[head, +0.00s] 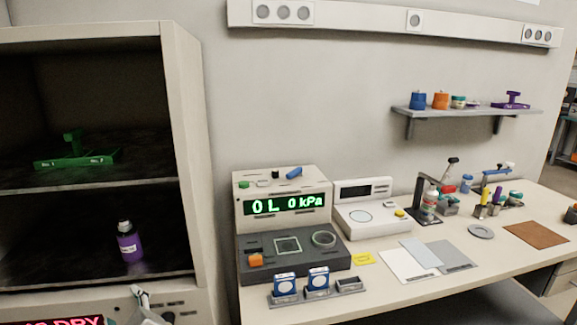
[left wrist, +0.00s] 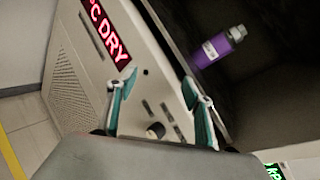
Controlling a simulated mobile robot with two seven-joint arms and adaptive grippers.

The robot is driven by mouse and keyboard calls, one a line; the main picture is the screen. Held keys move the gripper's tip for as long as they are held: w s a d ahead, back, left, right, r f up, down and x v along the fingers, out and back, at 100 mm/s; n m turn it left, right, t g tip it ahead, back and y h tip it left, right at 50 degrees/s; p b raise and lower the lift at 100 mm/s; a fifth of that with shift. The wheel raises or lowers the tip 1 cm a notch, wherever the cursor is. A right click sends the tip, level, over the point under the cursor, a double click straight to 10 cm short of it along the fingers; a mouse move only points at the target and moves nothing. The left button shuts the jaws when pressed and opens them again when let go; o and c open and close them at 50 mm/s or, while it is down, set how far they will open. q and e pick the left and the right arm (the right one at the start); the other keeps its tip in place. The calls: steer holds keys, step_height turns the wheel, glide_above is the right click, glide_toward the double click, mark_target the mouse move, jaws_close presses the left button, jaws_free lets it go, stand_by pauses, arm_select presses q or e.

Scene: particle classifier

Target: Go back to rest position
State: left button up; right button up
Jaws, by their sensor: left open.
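My left gripper (head: 139,300) shows at the bottom of the head view, low in front of the cabinet. In the left wrist view its two teal fingers (left wrist: 160,100) stand apart with nothing between them. Beyond them is the cabinet's front panel (left wrist: 95,85) with a red lit display. A purple bottle with a grey cap (head: 130,243) stands upright on the lower cabinet shelf, apart from the gripper. It also shows in the left wrist view (left wrist: 217,47). My right gripper is in neither view.
The cabinet's side wall (head: 183,120) rises at the left, with a green holder (head: 78,152) on its upper shelf. The workbench (head: 400,290) carries a pressure instrument (head: 318,226), a white balance (head: 364,220) and several small tools. A wall shelf (head: 470,110) holds small coloured containers.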

arm_select(q)
steer(key=s+f+n+g+h, duration=0.25)
steer(key=s+f+n, duration=0.4)
steer(key=s, duration=0.35)
steer(key=s+f+n+g+h, duration=0.1)
steer(key=s+f+n+h, duration=0.2)
steer(key=s+f+n, duration=0.5)
steer(key=d+f+n+t+h, duration=0.1)
steer(key=d+f+t+h, duration=0.2)
steer(key=d+f+h, duration=0.4)
steer(key=d+f, duration=0.6)
steer(key=d, duration=0.4)
steer(key=shift+f+n+h, duration=0.1)
steer(key=shift+n+h, duration=0.15)
